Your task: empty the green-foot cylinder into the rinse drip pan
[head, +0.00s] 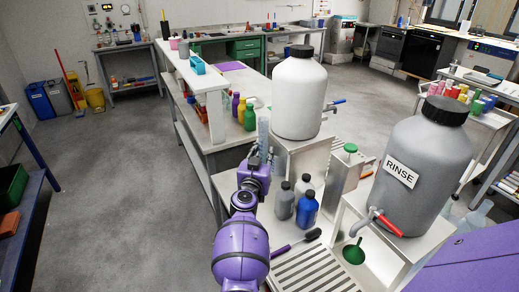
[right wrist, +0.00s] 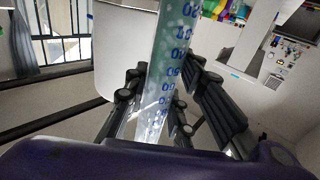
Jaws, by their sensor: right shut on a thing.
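My right gripper (head: 260,165) is shut on a clear graduated cylinder (head: 263,128), held roughly upright left of the white carboy. In the right wrist view the cylinder (right wrist: 172,62), with blue numbers, stands between the black fingers (right wrist: 165,95). Its foot is hidden or out of frame, so I cannot see its colour. A ribbed metal tray (head: 303,272) lies at the front of the bench, below and right of the gripper; I cannot tell whether it is the rinse drip pan. The grey RINSE carboy (head: 425,150) with a red tap (head: 385,222) stands to its right. My left gripper is not in view.
A white carboy (head: 299,95) with a blue tap stands on a metal stand close to the gripper. Grey, white and blue bottles (head: 306,208) stand just right of my arm. A black-and-purple brush (head: 296,242) and a green funnel (head: 353,252) are near the tray.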

